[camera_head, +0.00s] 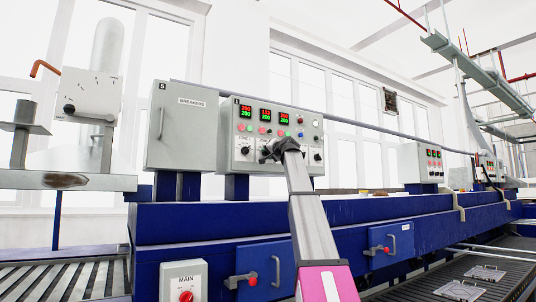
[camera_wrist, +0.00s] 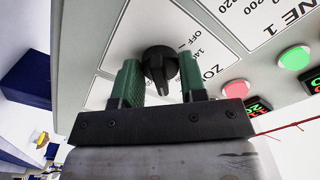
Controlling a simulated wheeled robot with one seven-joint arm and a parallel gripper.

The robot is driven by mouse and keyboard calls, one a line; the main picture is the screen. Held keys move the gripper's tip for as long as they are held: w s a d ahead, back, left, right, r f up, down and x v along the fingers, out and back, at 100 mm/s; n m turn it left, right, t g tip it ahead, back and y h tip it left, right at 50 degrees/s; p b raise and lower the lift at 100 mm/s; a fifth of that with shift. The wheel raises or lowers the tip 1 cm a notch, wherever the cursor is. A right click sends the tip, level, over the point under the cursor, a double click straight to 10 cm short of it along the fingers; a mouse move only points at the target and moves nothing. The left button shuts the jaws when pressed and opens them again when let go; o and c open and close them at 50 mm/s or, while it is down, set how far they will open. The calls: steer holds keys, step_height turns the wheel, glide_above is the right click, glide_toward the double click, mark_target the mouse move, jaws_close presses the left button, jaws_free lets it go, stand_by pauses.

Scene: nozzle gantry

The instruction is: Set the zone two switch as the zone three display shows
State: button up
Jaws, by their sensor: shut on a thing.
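The control panel (camera_head: 230,135) carries three displays in a row. The third display (camera_head: 284,118) shows a red number over a green one that looks like 200; the digits are small. My gripper (camera_head: 279,150) is at the panel's row of knobs, below the displays. In the wrist view my gripper (camera_wrist: 150,70) has its green fingers on either side of a black switch knob (camera_wrist: 159,64), shut on it. Its label is partly hidden; "ZO", "OFF" and "140" show. It neighbours the ZONE 1 scale, so it appears to be the zone two switch. Its exact setting is unclear.
Another knob (camera_head: 245,150) is left of my gripper and one (camera_head: 318,157) is to its right. Green (camera_wrist: 295,58) and red (camera_wrist: 236,89) buttons lie close to my fingers. A BREAKERS box (camera_head: 182,130) stands left of the panel, and a MAIN switch box (camera_head: 184,281) is below.

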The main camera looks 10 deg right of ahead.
stand_by(0.3)
steer(key=o, duration=0.9)
steer(key=v, duration=1)
steer(key=shift+s+d, duration=0.15)
steer(key=shift+s, duration=0.2)
